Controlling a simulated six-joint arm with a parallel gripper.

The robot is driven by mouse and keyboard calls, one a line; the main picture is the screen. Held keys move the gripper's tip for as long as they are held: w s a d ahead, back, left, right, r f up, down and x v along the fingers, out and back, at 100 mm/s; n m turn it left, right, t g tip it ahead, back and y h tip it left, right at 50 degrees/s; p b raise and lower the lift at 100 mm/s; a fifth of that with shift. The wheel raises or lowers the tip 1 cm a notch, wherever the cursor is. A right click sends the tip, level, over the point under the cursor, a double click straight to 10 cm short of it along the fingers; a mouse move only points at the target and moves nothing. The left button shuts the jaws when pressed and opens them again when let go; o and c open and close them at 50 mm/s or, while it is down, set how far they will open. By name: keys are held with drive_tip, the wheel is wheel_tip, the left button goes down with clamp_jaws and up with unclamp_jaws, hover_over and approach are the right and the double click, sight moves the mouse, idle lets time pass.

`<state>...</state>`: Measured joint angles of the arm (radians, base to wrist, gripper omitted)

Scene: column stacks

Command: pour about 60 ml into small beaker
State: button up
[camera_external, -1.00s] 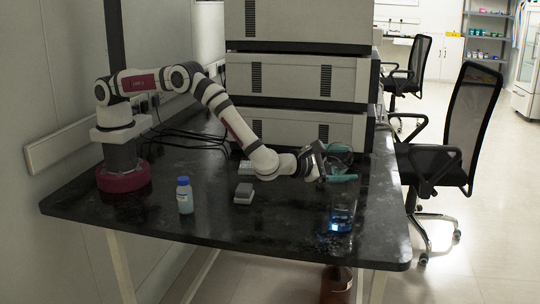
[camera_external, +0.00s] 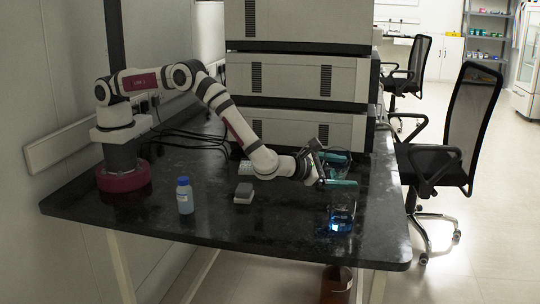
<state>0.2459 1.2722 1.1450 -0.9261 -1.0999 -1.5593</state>
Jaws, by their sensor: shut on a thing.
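A small clear glass beaker (camera_external: 341,213) stands upright near the right side of the dark bench, with blue liquid in its lower part. My gripper (camera_external: 338,170) is above and just behind it in the picture, with teal fingers pointing right. It is shut on a glass vessel (camera_external: 334,168) that is partly hidden by the fingers. The vessel's tilt and the liquid left in it are hard to make out. I cannot see a stream between the vessel and the beaker.
A blue-capped bottle (camera_external: 185,196) stands at the front left of the bench. A small grey device (camera_external: 244,193) sits mid-bench. Stacked instrument boxes (camera_external: 295,80) fill the back. The front middle of the bench (camera_external: 265,225) is clear.

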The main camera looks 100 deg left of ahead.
drive_tip(key=shift+s+a+f+n+h+p, duration=0.1)
drive_tip(key=shift+a+f+n+h+p, duration=0.05)
drive_tip(key=shift+a+f+n+h, duration=0.3)
drive_tip(key=shift+s+a+f+n+h+p, duration=0.1)
drive_tip(key=shift+a+f+n+h+p, duration=0.1)
drive_tip(key=shift+f+n, duration=0.35)
drive_tip(key=shift+a+f+n+h+p, duration=0.2)
drive_tip(key=shift+a+f+n+h, duration=0.05)
drive_tip(key=shift+f+n+h, duration=0.3)
drive_tip(key=shift+a+f+n+h+p, duration=0.2)
drive_tip(key=shift+f+n+h, duration=0.15)
drive_tip(key=shift+n, duration=0.3)
